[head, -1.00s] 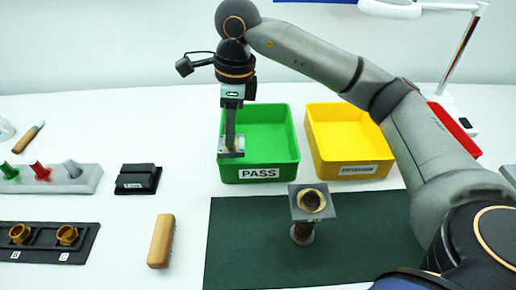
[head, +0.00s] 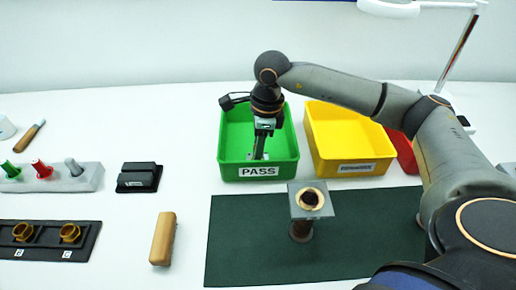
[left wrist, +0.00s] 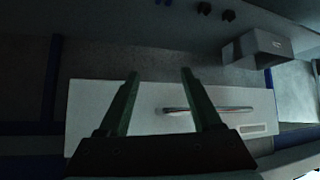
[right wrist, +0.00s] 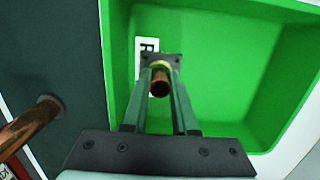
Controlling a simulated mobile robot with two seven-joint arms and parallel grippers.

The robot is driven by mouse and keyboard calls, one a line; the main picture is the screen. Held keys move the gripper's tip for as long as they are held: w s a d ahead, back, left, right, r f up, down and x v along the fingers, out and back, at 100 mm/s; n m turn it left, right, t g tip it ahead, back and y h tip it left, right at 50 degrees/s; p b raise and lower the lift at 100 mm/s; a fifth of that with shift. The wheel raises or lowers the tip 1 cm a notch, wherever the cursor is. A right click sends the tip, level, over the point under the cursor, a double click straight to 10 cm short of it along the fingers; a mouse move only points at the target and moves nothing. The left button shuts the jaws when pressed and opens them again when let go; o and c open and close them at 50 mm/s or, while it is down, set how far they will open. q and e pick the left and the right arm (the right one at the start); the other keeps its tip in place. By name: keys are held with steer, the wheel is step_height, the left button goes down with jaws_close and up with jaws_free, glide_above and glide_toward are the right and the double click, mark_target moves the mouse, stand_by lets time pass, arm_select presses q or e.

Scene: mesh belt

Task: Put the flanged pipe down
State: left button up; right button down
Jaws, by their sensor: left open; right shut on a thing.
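My right gripper (head: 259,148) points down inside the green PASS bin (head: 229,158), shut on a flanged pipe (head: 256,157). In the right wrist view, the held flanged pipe (right wrist: 160,86) shows a copper-coloured round end and a dark square plate between the fingertips. I cannot tell whether it touches the bin floor. A second flanged pipe (head: 311,203) stands upright on the dark green mat (head: 245,245), square flange on top. My left gripper (left wrist: 158,82) is open and empty in the left wrist view; the head view does not show it.
A yellow bin (head: 345,150) stands right of the green one, with a red bin (head: 403,152) beyond. A black block (head: 138,178), a wooden piece (head: 162,240), a grey peg stand (head: 55,178) and a dark tray with brass nuts (head: 45,238) lie left. White table separates them.

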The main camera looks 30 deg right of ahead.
steer(key=c, duration=0.7)
jaws_free()
step_height(320, 180, up, 12)
steer(key=d, duration=0.1)
steer(key=shift+s, duration=0.4)
steer(key=shift+d+f, duration=0.1)
